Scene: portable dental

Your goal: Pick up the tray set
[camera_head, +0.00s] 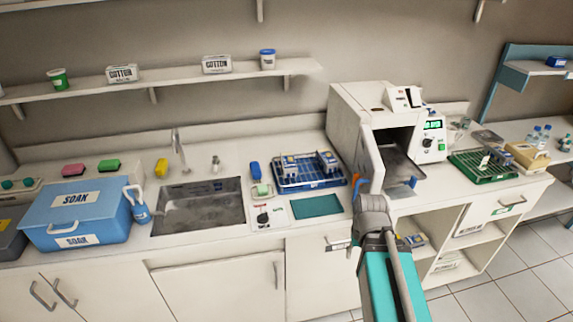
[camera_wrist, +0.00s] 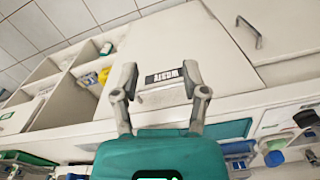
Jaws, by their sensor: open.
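A blue wire tray (camera_head: 290,184) holding several small instruments or boxes stands on the counter, left of the white sterilizer. A green rack tray (camera_head: 470,172) with a few items stands right of the sterilizer. I cannot tell which of them is the tray set. My gripper (camera_wrist: 160,75) is open and empty in the wrist view, its two grey fingers spread before a white drawer front with a dark label (camera_wrist: 172,75). In the head view my arm reaches up in front of the counter, apart from both trays, and covers part of the sterilizer's front.
The sterilizer (camera_head: 350,108) has its door (camera_head: 370,160) swung open towards the front. A teal mat (camera_head: 316,207) lies before the blue tray. A sink (camera_head: 198,207) and a blue SOAK box (camera_head: 75,215) are further left. Open shelves (camera_head: 480,240) are below right.

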